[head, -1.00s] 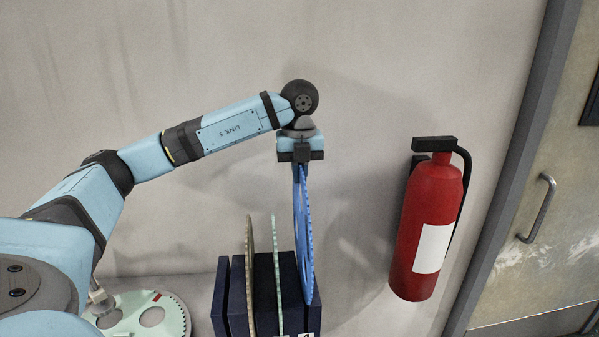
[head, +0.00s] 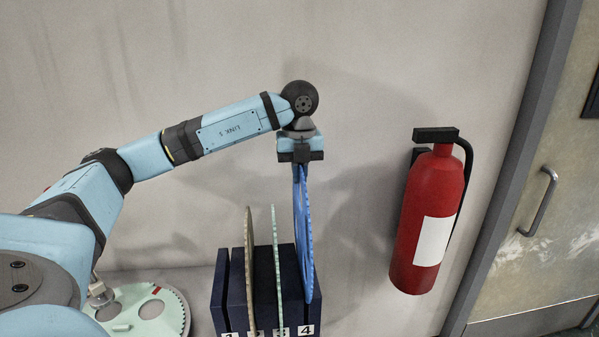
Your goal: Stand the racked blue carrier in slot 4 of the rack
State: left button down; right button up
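The blue carrier (head: 303,235) is a thin toothed disc, seen nearly edge-on and upright. My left gripper (head: 300,162) is shut on its top edge from above. The carrier hangs over the right end of the dark blue rack (head: 236,290), in line with the label 4 (head: 306,331). Its lower edge is higher in the picture than those of the racked discs; I cannot tell whether it is inside slot 4. A tan disc (head: 249,270) stands at label 2 and a pale green disc (head: 277,265) at label 3. My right gripper is not in view.
A pale green disc with holes (head: 165,310) lies flat left of the rack, with a metal fitting (head: 100,292) at its left. A red fire extinguisher (head: 425,230) hangs on the wall (head: 360,60) to the right. A door (head: 550,230) is at far right.

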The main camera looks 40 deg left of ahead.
aim_at(299, 212)
pick_arm(q)
jog(key=shift+f+b, duration=1.85)
jog(key=shift+f, duration=1.25)
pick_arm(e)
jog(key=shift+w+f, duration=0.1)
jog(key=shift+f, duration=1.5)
pick_arm(q)
jog(key=shift+f+b, duration=0.8)
jog(key=shift+f, duration=0.6)
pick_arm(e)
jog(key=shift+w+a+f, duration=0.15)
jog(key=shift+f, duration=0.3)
pick_arm(q)
jog(key=shift+f+b, duration=0.85)
jog(key=shift+f, duration=0.55)
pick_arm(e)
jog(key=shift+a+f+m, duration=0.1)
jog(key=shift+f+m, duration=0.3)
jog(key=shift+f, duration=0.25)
pick_arm(q)
jog(key=c, duration=1.2)
grip_release()
jog(key=shift+c, duration=0.2)
notch_tip(299, 212, up, 13)
jog(key=shift+f+p, duration=0.15)
jog(key=shift+p, duration=0.4)
jog(key=shift+r, duration=0.6)
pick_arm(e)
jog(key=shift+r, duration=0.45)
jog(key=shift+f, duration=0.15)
